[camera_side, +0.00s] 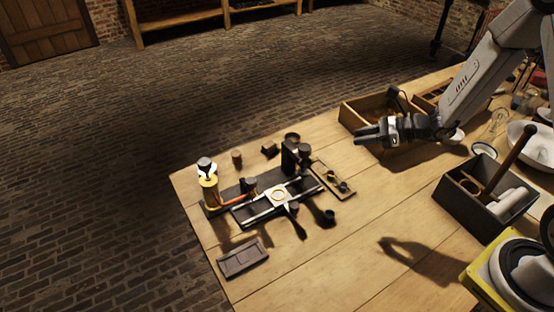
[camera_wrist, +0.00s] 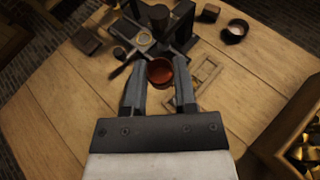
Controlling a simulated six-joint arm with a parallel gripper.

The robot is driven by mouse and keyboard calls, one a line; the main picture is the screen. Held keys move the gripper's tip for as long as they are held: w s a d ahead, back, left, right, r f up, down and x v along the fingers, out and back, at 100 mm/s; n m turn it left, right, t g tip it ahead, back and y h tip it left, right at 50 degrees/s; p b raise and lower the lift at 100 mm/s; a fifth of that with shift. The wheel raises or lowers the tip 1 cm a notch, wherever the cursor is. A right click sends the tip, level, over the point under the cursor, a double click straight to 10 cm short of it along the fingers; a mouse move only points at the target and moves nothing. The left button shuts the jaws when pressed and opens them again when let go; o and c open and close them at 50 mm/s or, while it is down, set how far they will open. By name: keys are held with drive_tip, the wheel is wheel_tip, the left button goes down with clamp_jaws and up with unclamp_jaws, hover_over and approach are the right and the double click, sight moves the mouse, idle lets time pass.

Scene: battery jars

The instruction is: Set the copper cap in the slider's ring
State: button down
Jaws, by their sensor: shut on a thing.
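The copper cap (camera_wrist: 160,71) is a small round reddish piece between the fingertips of my gripper (camera_wrist: 158,75) in the wrist view. My gripper is shut on it. In the side view my gripper (camera_side: 362,135) is high over the table, to the right of and apart from the slider; the cap cannot be made out there. The slider's ring (camera_side: 278,196) is a pale yellowish ring on a light plate between two rails. In the wrist view the ring (camera_wrist: 144,39) lies beyond the fingertips, slightly left of the cap, and looks empty.
A dark block post (camera_side: 291,157) and a yellow-orange jar (camera_side: 209,192) stand by the rails. A shallow wooden tray (camera_side: 331,181) with small parts lies to the right. A dark tray (camera_side: 242,259) is in front. A tool box (camera_side: 486,194) stands at right. The middle tabletop is mostly clear.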

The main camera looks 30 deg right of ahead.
wheel_tip(320, 180, up, 4)
drive_tip(key=shift+r, duration=0.1)
drive_tip(key=s+a+f+n+g+h, duration=0.2)
drive_tip(key=s+a+f+n+g, duration=0.3)
drive_tip(key=n+g, duration=0.6)
drive_tip(key=s+a+f+n+g+h, duration=0.2)
drive_tip(key=s+f+n+g+h, duration=0.1)
drive_tip(key=s+n+g, duration=0.7)
drive_tip(key=w+d+r+n+t+h, duration=0.1)
drive_tip(key=w+n+t+h, duration=0.7)
drive_tip(key=n, duration=0.5)
drive_tip(key=w+d+r+n+t+h, duration=0.1)
drive_tip(key=w+r+n+t+h, duration=0.1)
drive_tip(key=w+n+t+h, duration=0.65)
drive_tip(key=w+a+r+n+t+y, duration=0.2)
drive_tip(key=w+a+n+t+y, duration=0.15)
drive_tip(key=a+n, duration=0.35)
drive_tip(key=w+a+r+n+t+y, duration=0.2)
drive_tip(key=w+a+r+n+t, duration=0.15)
drive_tip(key=a+n, duration=0.3)
drive_tip(key=shift+n, duration=0.6)
drive_tip(key=shift+w+f, duration=0.15)
drive_tip(key=shift+f, duration=7.75)
